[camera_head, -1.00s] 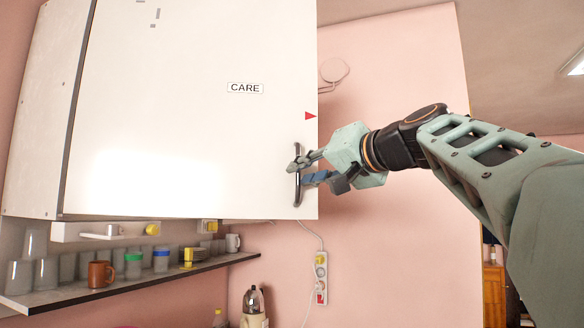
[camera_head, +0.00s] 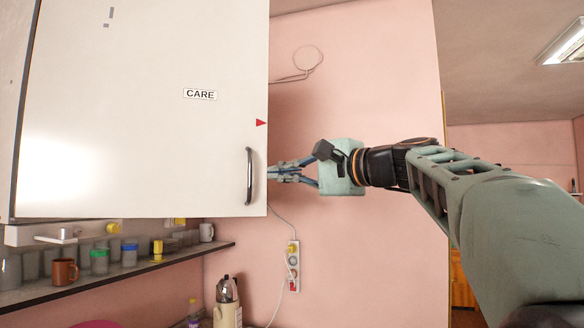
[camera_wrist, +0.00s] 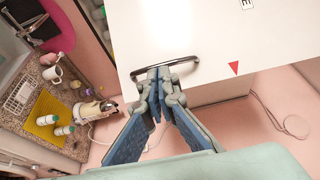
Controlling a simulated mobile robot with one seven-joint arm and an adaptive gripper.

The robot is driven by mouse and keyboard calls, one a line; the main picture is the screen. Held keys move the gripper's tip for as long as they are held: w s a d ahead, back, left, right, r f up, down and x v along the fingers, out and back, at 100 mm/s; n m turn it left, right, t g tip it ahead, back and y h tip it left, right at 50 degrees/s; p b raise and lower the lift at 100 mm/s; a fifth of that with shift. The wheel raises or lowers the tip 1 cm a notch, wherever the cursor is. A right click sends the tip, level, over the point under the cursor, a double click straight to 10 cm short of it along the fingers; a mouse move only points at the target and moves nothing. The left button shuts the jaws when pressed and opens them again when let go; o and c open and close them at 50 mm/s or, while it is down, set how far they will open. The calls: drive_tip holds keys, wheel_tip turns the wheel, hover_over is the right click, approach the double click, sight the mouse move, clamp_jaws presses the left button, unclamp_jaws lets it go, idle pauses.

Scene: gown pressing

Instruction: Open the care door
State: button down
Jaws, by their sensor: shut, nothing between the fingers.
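The white care door (camera_head: 130,120) with its CARE label (camera_head: 200,94) fills the left of the head view and looks shut. Its dark upright bar handle (camera_head: 249,176) is near the lower right edge. My gripper (camera_head: 270,172) is shut and empty, its fingertips at the door's right edge, a little right of the handle. In the wrist view, the handle (camera_wrist: 185,62) lies just beyond my fingertips (camera_wrist: 160,78), which overlap the white door panel (camera_wrist: 200,35). I cannot tell whether the tips touch the door edge.
Below the cabinet, a shelf (camera_head: 120,272) carries several cups and jars. A flask (camera_head: 227,300) stands lower down, and a power strip (camera_head: 293,266) hangs on the pink wall (camera_head: 360,90).

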drive_tip(key=shift+p+x, duration=0.55)
drive_tip(key=shift+x, duration=1.8)
